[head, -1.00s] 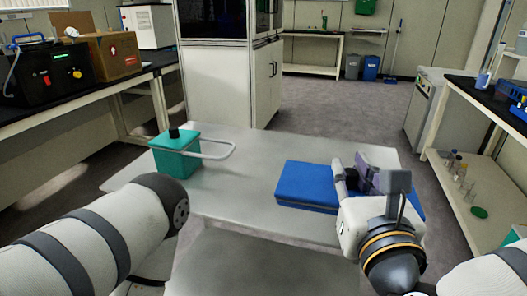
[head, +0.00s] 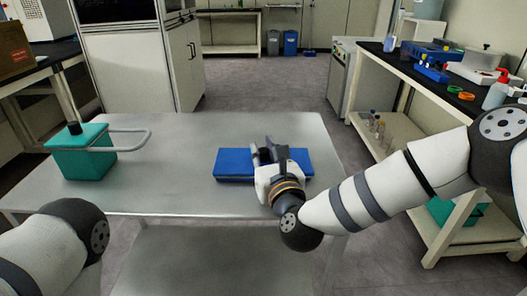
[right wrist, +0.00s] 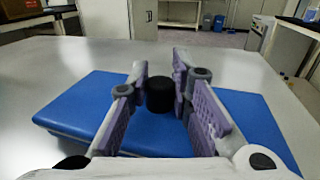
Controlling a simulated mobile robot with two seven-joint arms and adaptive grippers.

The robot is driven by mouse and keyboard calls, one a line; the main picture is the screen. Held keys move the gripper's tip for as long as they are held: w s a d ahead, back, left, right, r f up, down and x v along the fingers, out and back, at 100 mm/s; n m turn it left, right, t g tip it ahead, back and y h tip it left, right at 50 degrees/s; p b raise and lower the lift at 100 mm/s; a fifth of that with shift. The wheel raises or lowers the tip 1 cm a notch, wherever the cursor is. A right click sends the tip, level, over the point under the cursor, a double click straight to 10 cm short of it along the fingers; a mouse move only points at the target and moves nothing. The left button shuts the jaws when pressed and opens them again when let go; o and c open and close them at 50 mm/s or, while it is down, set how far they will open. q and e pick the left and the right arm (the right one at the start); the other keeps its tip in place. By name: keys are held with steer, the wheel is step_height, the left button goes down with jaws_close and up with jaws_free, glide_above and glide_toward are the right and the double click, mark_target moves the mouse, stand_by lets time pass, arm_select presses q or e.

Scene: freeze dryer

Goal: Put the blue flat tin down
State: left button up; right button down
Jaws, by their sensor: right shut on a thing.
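The blue flat tin (head: 235,165) is a wide, low blue slab at the right part of the metal table (head: 180,190). It lies flat, on or just above the tabletop; I cannot tell if a small gap is left. My right gripper (head: 268,153) is over its middle. In the right wrist view the purple-padded fingers (right wrist: 160,95) are closed about the black knob (right wrist: 160,94) on top of the blue tin (right wrist: 75,105). My left gripper is out of view; only part of the left arm shows at the lower left.
A teal container (head: 82,155) with a black cap and pale loop handle stands at the table's left. The tabletop between it and the tin is clear. A bench (head: 440,88) with labware runs along the right, and a white cabinet (head: 145,65) stands behind the table.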

steer(key=shift+r, duration=0.1)
steer(key=shift+f, duration=0.3)
steer(key=c, duration=1.4)
jaws_free()
steer(key=shift+r, duration=0.1)
steer(key=shift+c, duration=0.2)
